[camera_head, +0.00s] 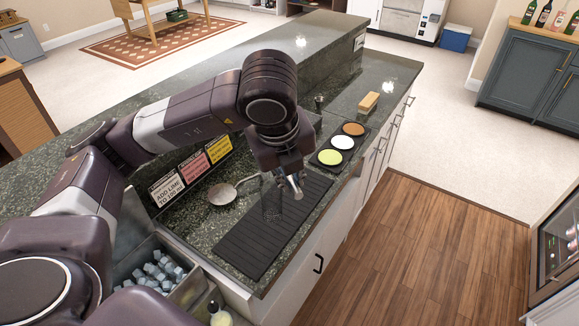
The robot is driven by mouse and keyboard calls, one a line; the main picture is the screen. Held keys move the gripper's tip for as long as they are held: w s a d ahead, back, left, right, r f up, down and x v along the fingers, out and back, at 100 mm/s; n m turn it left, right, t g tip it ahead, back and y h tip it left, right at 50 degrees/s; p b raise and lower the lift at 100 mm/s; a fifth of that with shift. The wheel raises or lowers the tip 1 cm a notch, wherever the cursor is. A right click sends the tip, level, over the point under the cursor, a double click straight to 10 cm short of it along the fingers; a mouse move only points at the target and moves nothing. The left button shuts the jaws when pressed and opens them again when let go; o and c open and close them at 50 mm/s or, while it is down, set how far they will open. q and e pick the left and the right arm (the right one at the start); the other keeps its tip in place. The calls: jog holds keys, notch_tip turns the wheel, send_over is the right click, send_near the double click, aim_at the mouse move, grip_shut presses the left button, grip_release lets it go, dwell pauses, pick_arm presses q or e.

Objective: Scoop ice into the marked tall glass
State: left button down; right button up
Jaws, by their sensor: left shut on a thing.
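My left gripper (289,186) is above the black ribbed bar mat, shut on the handle of a silver scoop. The scoop's round bowl (222,194) points left, over the counter near the cards. A clear tall glass (272,205) stands on the mat just below and left of the fingers; any mark on it is too small to tell. The gap between gripper and glass is hard to judge. The ice bin (193,289) with pale blue cubes (160,269) is at the lower left, partly hidden by my arm. My right gripper is not in view.
The mat (247,254) lies along the counter's front edge. Three cards, white (168,189), pink (195,172) and yellow (218,150), stand behind it. A dark tray with green (330,157), white and brown dishes and a wooden block (369,102) sit farther off. A bottle (220,317) is by the bin.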

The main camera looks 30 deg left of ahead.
pick_arm(q)
jog(key=shift+a+r+n, duration=0.2)
jog(key=shift+r+n, duration=0.1)
jog(key=shift+n, duration=0.4)
jog(key=shift+w+a+f+g+p, duration=0.15)
jog(key=shift+a+f+g+p, duration=0.15)
jog(key=shift+f+g, duration=0.1)
jog(key=shift+w+a+f+g+h, duration=0.15)
jog(key=shift+f+g+h, duration=0.15)
jog(key=shift+f+h, duration=0.15)
jog(key=w+a+r+g+h+p, duration=0.1)
jog(key=h, duration=0.1)
jog(key=w+a+r+g+h+p, duration=0.1)
jog(key=a+g+h+p, duration=0.1)
jog(key=shift+w+a+r+n+h, duration=0.1)
jog(key=shift+w+r+n+h, duration=0.05)
jog(key=shift+r+n+h, duration=0.25)
jog(key=shift+w+a+r+h+p, duration=0.25)
jog(key=shift+a+h+p, duration=0.1)
jog(key=shift+p, duration=0.25)
jog(key=shift+w+a+r+g+h+p, duration=0.25)
jog(key=shift+w+a+g+h+p, duration=0.25)
jog(key=shift+a+g+h+p, duration=0.4)
jog(key=shift+w+a+r+p, duration=0.1)
jog(key=shift+w+a+p, duration=0.15)
jog(key=shift+p, duration=0.2)
jog(key=shift+w+a+n+g+h, duration=0.3)
jog(key=shift+w+a+g+h, duration=0.2)
jog(key=shift+h, duration=0.3)
